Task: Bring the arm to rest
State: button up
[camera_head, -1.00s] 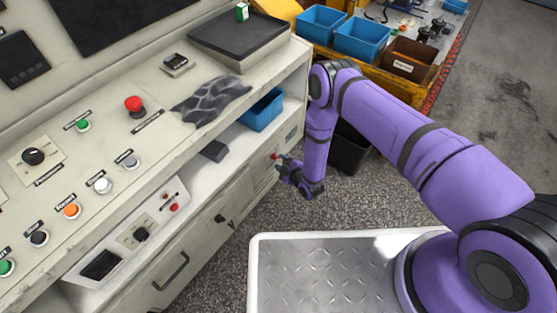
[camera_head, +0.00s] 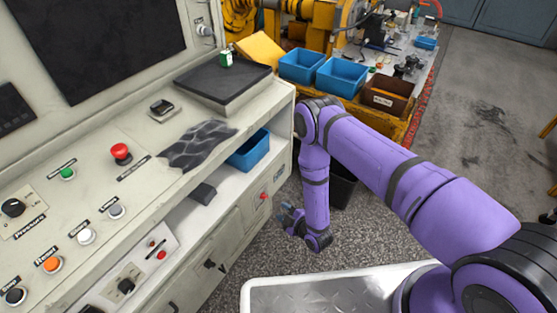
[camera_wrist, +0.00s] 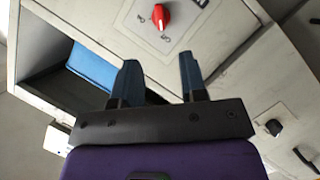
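My purple arm (camera_head: 375,160) reaches forward and bends down at the elbow beside the control console (camera_head: 262,105). My gripper (camera_head: 285,212) hangs low in front of the console's lower front, right of a small red switch knob (camera_head: 263,196) and apart from it. In the wrist view my gripper (camera_wrist: 158,70) shows two dark fingers with a clear gap between them and nothing held. The red knob also shows there (camera_wrist: 160,17), beyond the fingertips on its pale plate.
The console stands along the left, with a blue bin (camera_head: 247,150) on its lower shelf. A dark bin (camera_head: 342,185) stands behind my forearm. A yellow workbench with blue bins (camera_head: 341,77) and a brown bin (camera_head: 388,97) is at the back. Floor at right is clear.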

jog(key=shift+w+r, duration=0.1)
jog(key=w+d+r+m+h, duration=0.1)
jog(key=w+r, duration=0.6)
jog(key=r, duration=0.3)
jog(key=w+d+r+m+h, duration=0.1)
jog(key=w+r+m+h, duration=0.1)
jog(key=w+r, duration=0.7)
jog(key=s+d+r+m+g+h, duration=0.15)
jog(key=d+r, duration=0.25)
jog(key=r, duration=0.8)
jog(key=w+d+r+m+g+h, duration=0.1)
jog(key=d+r+m, duration=0.15)
jog(key=r, duration=1.05)
jog(key=s+d+r+m+g+h, duration=0.1)
jog(key=s+d+r+m, duration=0.1)
jog(key=s+d+r, duration=0.5)
jog(key=s+d+r+m+g+h, duration=0.1)
jog(key=s+d+r+m+h, duration=0.15)
jog(key=s+r, duration=0.8)
jog(key=s+d+r+m, duration=0.1)
jog(key=s+r, duration=0.1)
jog(key=s, duration=0.6)
jog(key=s+d+r+m+g, duration=0.1)
jog(key=s+d+r+m, duration=0.1)
jog(key=s, duration=0.6)
jog(key=s+d+r+m+g, duration=0.1)
jog(key=s+d+r+m, duration=0.1)
jog(key=s, duration=0.6)
jog(key=shift+d+r, duration=0.25)
jog(key=shift+r, duration=0.55)
